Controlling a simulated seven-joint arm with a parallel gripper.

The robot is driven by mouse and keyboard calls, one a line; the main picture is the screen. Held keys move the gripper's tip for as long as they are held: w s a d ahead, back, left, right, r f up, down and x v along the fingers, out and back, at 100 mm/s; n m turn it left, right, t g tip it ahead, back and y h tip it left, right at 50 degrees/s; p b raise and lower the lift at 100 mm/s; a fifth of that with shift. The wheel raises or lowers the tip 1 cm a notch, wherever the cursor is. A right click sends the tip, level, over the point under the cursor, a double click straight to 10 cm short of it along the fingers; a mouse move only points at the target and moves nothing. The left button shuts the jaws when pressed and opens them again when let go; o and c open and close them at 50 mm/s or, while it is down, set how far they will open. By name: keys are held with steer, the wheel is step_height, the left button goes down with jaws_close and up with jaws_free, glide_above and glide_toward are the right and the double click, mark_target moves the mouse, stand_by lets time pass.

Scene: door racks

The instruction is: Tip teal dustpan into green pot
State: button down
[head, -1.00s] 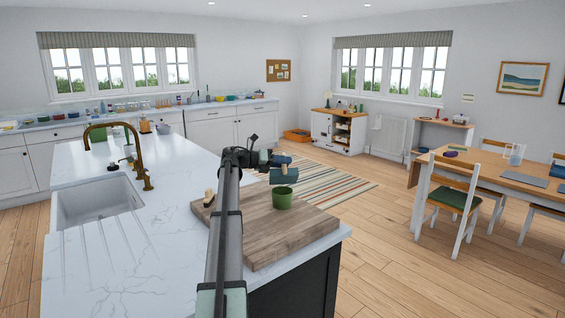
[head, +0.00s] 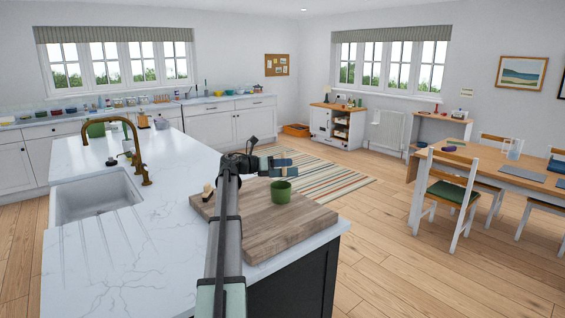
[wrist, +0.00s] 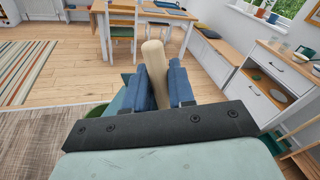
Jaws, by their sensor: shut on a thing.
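My gripper (head: 283,166) is shut on the dustpan's pale wooden handle (wrist: 154,68), which stands up between the blue fingers in the wrist view. A little teal of the dustpan (wrist: 119,100) shows beside the left finger; most of the pan is hidden behind my gripper. The green pot (head: 281,192) stands upright on the wooden board, just below my gripper. Part of its green rim shows in the wrist view (wrist: 97,110). I cannot see what is in the pan or pot.
The wooden board (head: 290,221) lies on the white marble island (head: 120,235). A small wooden-handled item (head: 208,191) lies at the board's left edge. A sink (head: 95,197) with a brass tap is further left. The dining table (head: 495,168) and chairs stand apart at right.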

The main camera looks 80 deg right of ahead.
steer(key=shift+s+a+f+m+g, duration=0.15)
steer(key=shift+a+f+m, duration=0.05)
steer(key=shift+a+m, duration=0.4)
steer(key=shift+s+a+f+m+g, duration=0.15)
steer(key=shift+a+m, duration=0.35)
steer(key=shift+m, duration=0.2)
